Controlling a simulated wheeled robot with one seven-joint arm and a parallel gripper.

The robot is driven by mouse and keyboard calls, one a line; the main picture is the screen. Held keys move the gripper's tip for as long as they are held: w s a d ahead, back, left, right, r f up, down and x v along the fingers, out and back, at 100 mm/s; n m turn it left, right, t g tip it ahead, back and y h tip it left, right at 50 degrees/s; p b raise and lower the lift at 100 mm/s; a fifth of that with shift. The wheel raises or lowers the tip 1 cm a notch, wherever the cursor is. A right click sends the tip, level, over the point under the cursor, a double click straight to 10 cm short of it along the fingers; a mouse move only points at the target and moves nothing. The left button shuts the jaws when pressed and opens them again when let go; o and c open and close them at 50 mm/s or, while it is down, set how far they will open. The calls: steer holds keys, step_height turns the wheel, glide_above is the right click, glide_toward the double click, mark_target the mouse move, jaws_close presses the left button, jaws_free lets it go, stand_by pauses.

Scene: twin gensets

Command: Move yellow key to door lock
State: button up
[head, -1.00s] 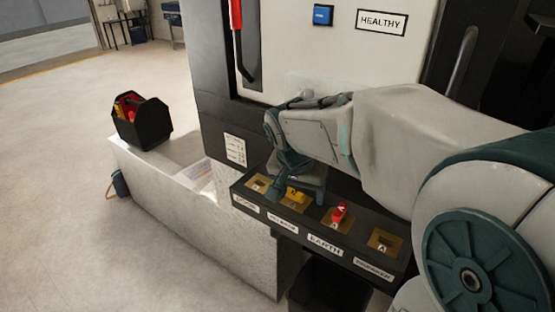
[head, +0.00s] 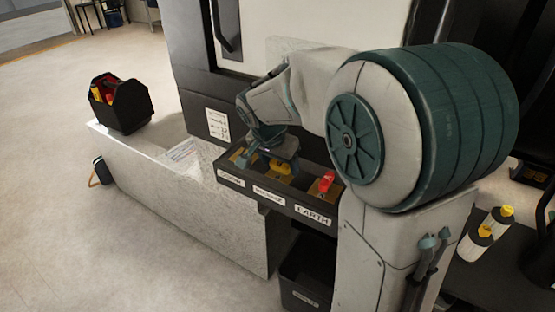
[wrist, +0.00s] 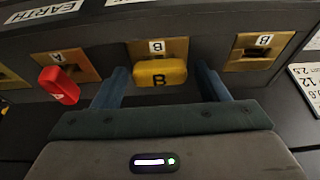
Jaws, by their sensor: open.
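The yellow key (head: 280,167) sits at the second lock from the left on the dark panel. In the wrist view it is a yellow block (wrist: 160,73) marked B, at a brass plate also marked B. My gripper (wrist: 160,84) is open, one blue-grey finger on each side of the key; I cannot tell whether either touches it. In the head view my gripper (head: 275,158) reaches down over the panel and partly hides the key. The leftmost lock, apparently the door lock (head: 238,158), has no key in it; it shows in the wrist view (wrist: 262,52) with a B plate.
A red key (head: 327,181) marked A sits at the EARTH lock beside my gripper. A black tool caddy (head: 122,105) stands on the pale bench (head: 180,190) at left. The grey cabinet rises behind the panel.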

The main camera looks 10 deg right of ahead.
mark_target(279, 164)
steer(key=shift+c, duration=0.4)
steer(key=c, duration=0.9)
steer(key=shift+r+p, duration=1.5)
steer(key=shift+r, duration=1)
steer(key=shift+w+a+f+p, duration=0.1)
steer(key=shift+w+a+p, duration=0.35)
steer(key=shift+w+a, duration=3.75)
steer(key=shift+p, duration=0.4)
